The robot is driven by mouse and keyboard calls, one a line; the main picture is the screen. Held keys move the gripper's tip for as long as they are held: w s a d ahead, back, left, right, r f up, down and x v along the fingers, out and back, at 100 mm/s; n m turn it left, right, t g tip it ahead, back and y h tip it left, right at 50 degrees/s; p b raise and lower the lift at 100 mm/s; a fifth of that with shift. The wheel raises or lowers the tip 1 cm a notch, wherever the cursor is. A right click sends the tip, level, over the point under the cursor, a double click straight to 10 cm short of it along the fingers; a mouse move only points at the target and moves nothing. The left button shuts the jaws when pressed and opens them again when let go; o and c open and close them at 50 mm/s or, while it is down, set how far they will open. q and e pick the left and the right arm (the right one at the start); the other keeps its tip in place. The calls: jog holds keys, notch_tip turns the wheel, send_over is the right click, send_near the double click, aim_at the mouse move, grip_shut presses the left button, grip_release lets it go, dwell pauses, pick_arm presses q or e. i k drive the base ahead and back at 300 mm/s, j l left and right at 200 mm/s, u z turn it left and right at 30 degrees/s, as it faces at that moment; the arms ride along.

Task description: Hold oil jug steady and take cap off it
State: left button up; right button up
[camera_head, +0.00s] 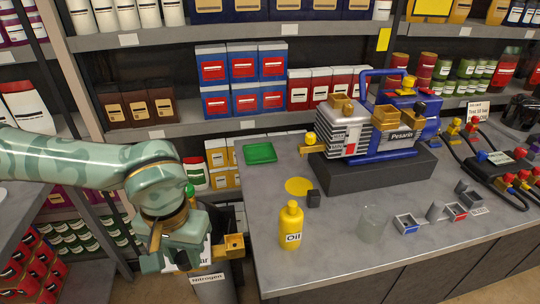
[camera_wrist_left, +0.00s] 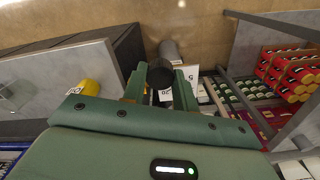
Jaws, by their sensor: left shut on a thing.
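The yellow oil jug (camera_head: 291,228) stands upright on the grey counter, with its label "Oil" facing me and a yellow top (camera_head: 291,205) on it. It also shows at the left in the left wrist view (camera_wrist_left: 86,91). My left gripper (camera_wrist_left: 160,85) is left of the counter, above the gas bottles and apart from the jug. A dark round piece (camera_wrist_left: 160,74) sits between its fingers, and they look shut on it. I cannot tell whether it belongs to a bottle below. My right gripper is not in view.
A grey bottle labelled "Nitrogen" (camera_head: 212,286) stands beside the counter (camera_head: 340,275). A clear glass beaker (camera_head: 372,221) stands right of the jug. The blue and silver pump (camera_head: 345,135) sits on a dark base behind. A green tray (camera_head: 260,153) lies at the back left. Stocked shelves line the wall.

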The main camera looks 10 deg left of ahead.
aim_at(291, 216)
jog(key=i+j+z, duration=0.1)
jog(key=z, duration=0.3)
jog(key=j+z, duration=0.2)
jog(key=z, duration=0.15)
jog(key=j+z, duration=0.2)
jog(key=z, duration=0.2)
jog(key=j+z, duration=0.4)
jog(key=j, duration=1.3)
